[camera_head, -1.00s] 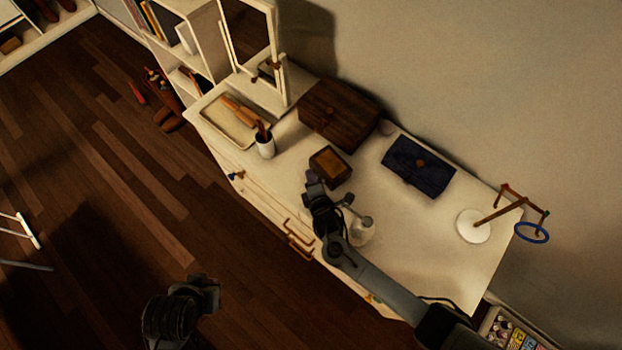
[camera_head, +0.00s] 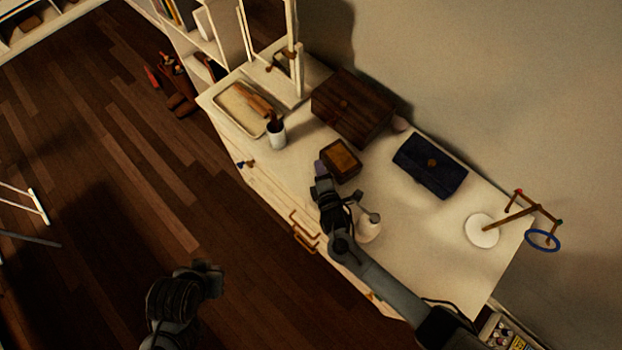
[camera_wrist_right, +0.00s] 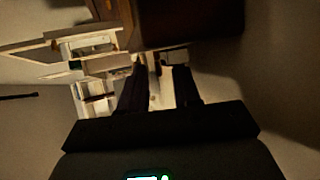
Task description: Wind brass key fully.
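A small brown box with a lighter golden-brown top (camera_head: 341,160) stands near the front edge of the white dresser. I cannot make out a brass key on it; the right gripper may hide it. My right gripper (camera_head: 321,170) is low, beside the box's left front side; contact cannot be told. In the right wrist view its two dark fingers (camera_wrist_right: 159,80) stand apart with a lit gap between them, and a dark brown box face (camera_wrist_right: 190,20) is just ahead. My left gripper (camera_head: 210,280) is over the floor, dark, its fingers unclear.
The dresser top (camera_head: 410,235) also holds a dark wooden chest (camera_head: 352,106), blue clutch (camera_head: 430,165), white-based stand (camera_head: 482,231), white cup (camera_head: 276,133), tray (camera_head: 243,110) and mirror frame (camera_head: 298,70). A pale rounded item (camera_head: 369,230) sits beside my right forearm.

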